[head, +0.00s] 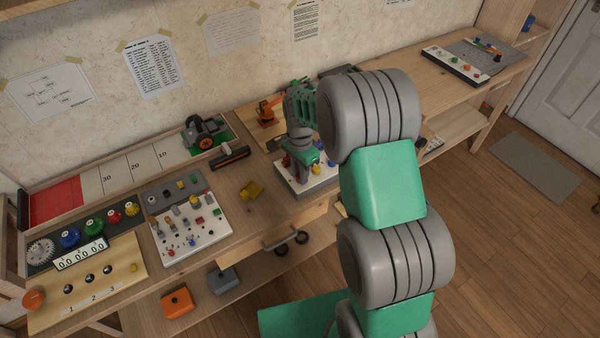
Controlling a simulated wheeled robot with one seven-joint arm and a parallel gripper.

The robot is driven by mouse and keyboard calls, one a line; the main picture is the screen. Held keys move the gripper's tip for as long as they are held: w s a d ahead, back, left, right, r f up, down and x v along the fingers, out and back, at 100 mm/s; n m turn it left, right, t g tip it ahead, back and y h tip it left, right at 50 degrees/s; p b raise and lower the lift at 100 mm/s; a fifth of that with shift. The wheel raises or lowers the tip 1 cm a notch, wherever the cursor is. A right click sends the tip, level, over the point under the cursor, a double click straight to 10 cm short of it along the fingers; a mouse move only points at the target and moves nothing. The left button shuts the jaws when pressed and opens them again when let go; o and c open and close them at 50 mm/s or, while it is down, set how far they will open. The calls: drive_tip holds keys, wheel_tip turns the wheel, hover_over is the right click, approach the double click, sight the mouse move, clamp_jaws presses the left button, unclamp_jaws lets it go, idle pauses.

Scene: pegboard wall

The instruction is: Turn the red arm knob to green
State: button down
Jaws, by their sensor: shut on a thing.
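My gripper (300,171) points down at a white panel (320,184) on the bench, in the middle of the head view. It is shut on a small part there, which looks to be the red arm knob. The fingers and wrist hide most of this part, so its arm and the green mark cannot be made out. A small red piece (286,160) shows just left of the fingers. My grey and green arm covers the right side of the panel.
Left of the gripper, a yellow block (251,190) lies on the bench. Further left is another white panel (190,228) with several coloured knobs and pegs. An orange model arm (268,110) stands behind the gripper.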

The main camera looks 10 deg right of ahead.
drive_tip(key=shift+n, duration=0.4)
drive_tip(key=n+b, duration=0.1)
drive_tip(key=n, duration=0.3)
drive_tip(key=shift+n, duration=0.4)
drive_tip(key=n+b, duration=0.1)
drive_tip(key=n, duration=0.5)
idle(0.4)
drive_tip(key=c, duration=1.2)
unclamp_jaws()
wheel_tip(320, 180, up, 8)
drive_tip(key=shift+f+b, duration=0.1)
drive_tip(key=shift+b, duration=0.5)
